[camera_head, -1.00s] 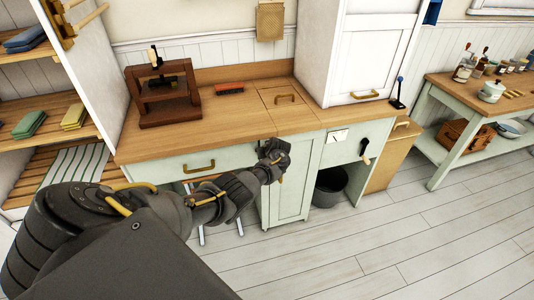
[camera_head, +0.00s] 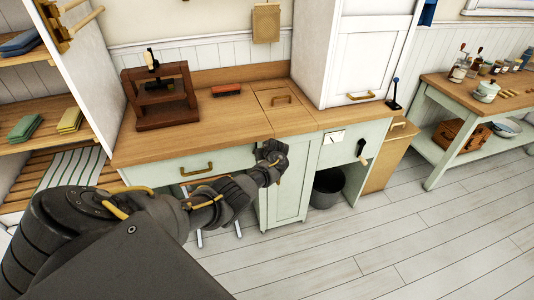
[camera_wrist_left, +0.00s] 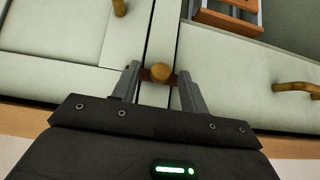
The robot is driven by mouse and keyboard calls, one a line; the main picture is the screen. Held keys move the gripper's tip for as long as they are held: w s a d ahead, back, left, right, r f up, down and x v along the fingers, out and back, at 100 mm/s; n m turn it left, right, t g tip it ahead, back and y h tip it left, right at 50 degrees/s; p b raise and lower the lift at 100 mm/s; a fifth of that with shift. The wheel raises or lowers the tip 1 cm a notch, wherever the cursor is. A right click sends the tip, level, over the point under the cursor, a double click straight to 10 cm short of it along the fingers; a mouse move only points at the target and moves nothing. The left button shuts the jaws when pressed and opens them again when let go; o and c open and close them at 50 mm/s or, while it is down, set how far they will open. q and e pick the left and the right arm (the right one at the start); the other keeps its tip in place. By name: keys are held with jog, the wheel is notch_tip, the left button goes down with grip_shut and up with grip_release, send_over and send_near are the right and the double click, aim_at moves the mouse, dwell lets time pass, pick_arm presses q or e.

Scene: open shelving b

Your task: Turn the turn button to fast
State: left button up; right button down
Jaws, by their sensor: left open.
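The turn button (camera_wrist_left: 159,75) is a small dark reddish-brown bar with a round wooden knob in front of it, on the pale green cabinet front in the left wrist view. It lies crosswise between my left fingertips. My left gripper (camera_wrist_left: 158,70) is open, with one finger on each side of it; I cannot tell whether either finger touches it. In the head view my left gripper (camera_head: 272,160) is at the cabinet front just below the worktop and hides the button. My right gripper is not in view.
A cabinet door (camera_head: 287,195) and a drawer with a brass handle (camera_head: 196,169) flank the gripper. The wooden worktop (camera_head: 225,130) is above, bearing a dark wooden press (camera_head: 161,96). A dark bin (camera_head: 328,188) stands at right. The floor in front at right is clear.

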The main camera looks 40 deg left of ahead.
pick_arm(q)
jog(key=p+v, duration=0.2)
jog(key=v, duration=0.8)
